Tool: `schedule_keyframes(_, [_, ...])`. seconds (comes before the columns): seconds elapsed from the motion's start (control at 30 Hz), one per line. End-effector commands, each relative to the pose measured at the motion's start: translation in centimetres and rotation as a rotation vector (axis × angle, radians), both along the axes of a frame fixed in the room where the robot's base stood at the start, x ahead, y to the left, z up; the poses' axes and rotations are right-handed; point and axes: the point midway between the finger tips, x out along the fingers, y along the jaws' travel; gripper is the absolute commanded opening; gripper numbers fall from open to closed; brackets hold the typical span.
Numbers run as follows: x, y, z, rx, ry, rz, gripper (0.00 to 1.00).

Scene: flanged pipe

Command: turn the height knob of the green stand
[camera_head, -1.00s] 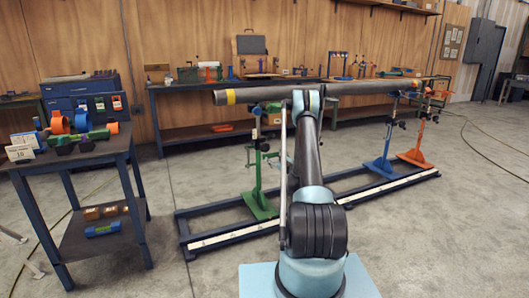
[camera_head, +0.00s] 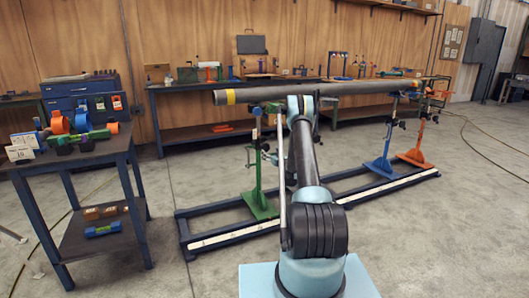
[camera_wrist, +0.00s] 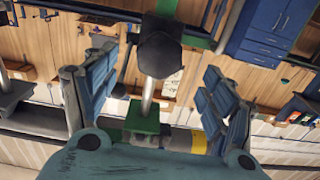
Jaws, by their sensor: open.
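The green stand (camera_head: 258,190) stands upright on the dark rail frame, under the left part of the long grey pipe (camera_head: 350,89). In the wrist view, a black knob (camera_wrist: 160,54) on a pale rod sits in the space between the fingers. A green part of the stand (camera_wrist: 143,117) shows just below it, near the pipe's yellow band (camera_wrist: 199,142). My gripper (camera_wrist: 157,92) is open, with one finger on each side of the knob and visible gaps. In the head view my arm hides most of the gripper.
A blue stand (camera_head: 381,165) and an orange stand (camera_head: 416,155) carry the pipe farther right. The rail frame (camera_head: 230,232) crosses the floor under the stands. A dark tool cart (camera_head: 135,200) stands at left. A workbench (camera_head: 165,115) lines the back wall.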

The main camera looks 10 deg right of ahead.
Motion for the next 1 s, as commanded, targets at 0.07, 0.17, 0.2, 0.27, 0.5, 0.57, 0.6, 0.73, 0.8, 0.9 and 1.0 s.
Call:
schedule_keyframes(0.07, [1.4, 0.5, -0.1, 0.000, 0.000, 0.001, 0.77])
schedule_keyframes(0.17, [3.1, 1.1, 0.0, 0.000, 0.000, 0.001, 0.77])
schedule_keyframes(0.2, [3.7, 1.3, 0.0, 0.000, 0.000, 0.001, 0.77])
schedule_keyframes(0.27, [4.7, 1.6, -0.1, 0.000, 0.000, 0.001, 0.77])
schedule_keyframes(0.5, [7.6, 2.6, 0.0, 0.000, 0.000, 0.000, 0.77])
schedule_keyframes(0.57, [8.0, 2.7, 0.0, 0.000, 0.000, 0.000, 0.77])
schedule_keyframes(0.6, [8.2, 2.8, 0.0, 0.000, 0.000, 0.000, 0.77])
schedule_keyframes(0.73, [8.6, 2.9, 0.0, 0.000, 0.000, 0.000, 0.77])
schedule_keyframes(0.8, [8.7, 2.9, 0.0, 0.000, 0.000, 0.000, 0.77])
schedule_keyframes(0.9, [8.6, 2.9, 0.0, 0.000, 0.000, 0.000, 0.77])
schedule_keyframes(1.0, [8.6, 2.9, 0.0, 0.000, 0.000, 0.000, 0.70])
